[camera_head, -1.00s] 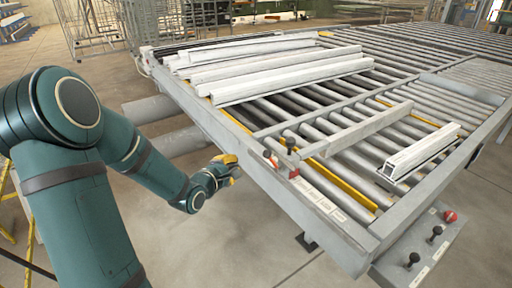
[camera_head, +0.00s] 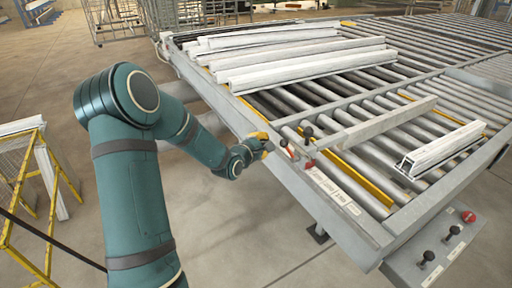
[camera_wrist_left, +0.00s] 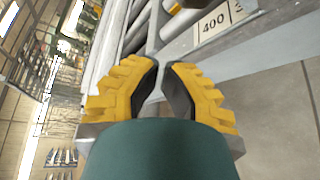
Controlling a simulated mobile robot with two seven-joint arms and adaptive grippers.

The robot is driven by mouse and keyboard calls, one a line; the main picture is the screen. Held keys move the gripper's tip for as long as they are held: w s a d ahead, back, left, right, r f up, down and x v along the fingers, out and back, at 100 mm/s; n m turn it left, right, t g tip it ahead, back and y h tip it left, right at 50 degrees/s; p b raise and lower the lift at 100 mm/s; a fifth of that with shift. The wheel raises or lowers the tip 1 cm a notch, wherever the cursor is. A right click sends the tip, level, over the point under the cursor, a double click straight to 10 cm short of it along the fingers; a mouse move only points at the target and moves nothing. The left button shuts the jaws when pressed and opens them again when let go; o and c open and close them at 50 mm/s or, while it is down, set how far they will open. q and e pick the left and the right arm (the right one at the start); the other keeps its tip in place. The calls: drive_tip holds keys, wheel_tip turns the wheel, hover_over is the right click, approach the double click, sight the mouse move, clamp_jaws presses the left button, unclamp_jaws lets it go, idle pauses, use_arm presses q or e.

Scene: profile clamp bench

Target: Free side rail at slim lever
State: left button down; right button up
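A light grey side rail (camera_head: 388,122) lies across the rollers of the bench. At the bench's near left edge, by its left end, stand a lever with a black knob (camera_head: 308,131) and small red-tipped parts (camera_head: 310,164). I cannot tell which of these is the slim lever. My left gripper (camera_head: 264,144) is just left of them, at the bench's edge and apart from the black knob. In the left wrist view its yellow fingers (camera_wrist_left: 163,66) stand apart with a narrow, empty gap between their dark pads. My right gripper is not in view.
Several white profiles (camera_head: 300,65) lie at the back left of the roller bench. A shorter white profile (camera_head: 445,148) lies at the right. A control box (camera_head: 440,250) with black knobs and a red button sits at the front. A label reading 400 (camera_wrist_left: 213,22) shows near my fingers.

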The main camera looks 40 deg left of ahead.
sight(289, 151)
use_arm(q)
drive_tip(key=shift+w+d+r, duration=0.1)
drive_tip(key=shift+d+r, duration=0.3)
drive_tip(key=shift+d, duration=0.5)
drive_tip(key=shift+d+r, duration=0.4)
drive_tip(key=shift+d, duration=0.45)
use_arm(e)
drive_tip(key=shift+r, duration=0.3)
